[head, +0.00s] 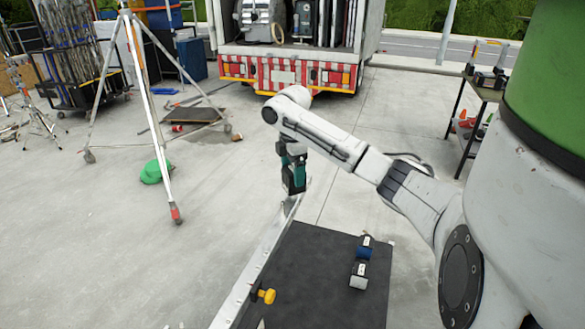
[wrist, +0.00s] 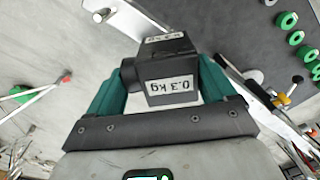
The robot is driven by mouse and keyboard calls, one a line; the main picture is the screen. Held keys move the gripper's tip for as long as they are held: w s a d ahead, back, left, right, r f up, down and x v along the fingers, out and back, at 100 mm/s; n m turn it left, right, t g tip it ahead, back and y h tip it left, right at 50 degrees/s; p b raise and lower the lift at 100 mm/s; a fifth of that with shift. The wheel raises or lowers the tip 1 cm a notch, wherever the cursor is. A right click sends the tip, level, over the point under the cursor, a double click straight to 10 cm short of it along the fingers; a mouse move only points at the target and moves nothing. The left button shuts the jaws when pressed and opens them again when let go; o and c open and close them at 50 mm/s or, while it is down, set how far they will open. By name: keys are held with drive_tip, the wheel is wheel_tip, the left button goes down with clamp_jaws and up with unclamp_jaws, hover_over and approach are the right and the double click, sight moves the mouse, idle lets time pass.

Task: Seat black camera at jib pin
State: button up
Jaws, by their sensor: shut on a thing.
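In the head view my gripper (head: 293,185) points down at the far end of a long silver beam (head: 252,275). In the wrist view the beam's end (wrist: 140,18) lies beyond the camera, with a small bright pin-like piece (wrist: 100,15) near it. I cannot tell whether the camera touches the beam.
A dark tabletop (head: 315,285) beside the beam holds black blocks with blue (head: 364,250) and white (head: 359,277) parts. A tripod (head: 160,150) stands left, a truck (head: 290,70) behind. Green rings (wrist: 287,20) show in the wrist view.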

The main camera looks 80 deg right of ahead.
sight(292, 168)
drive_tip(key=shift+f+b, duration=0.4)
drive_tip(key=shift+f, duration=0.7)
drive_tip(key=o, duration=0.8)
wheel_tip(292, 168, up, 11)
drive_tip(key=shift+f+b, duration=0.1)
drive_tip(key=shift+b, duration=0.25)
drive_tip(key=shift+w, duration=0.1)
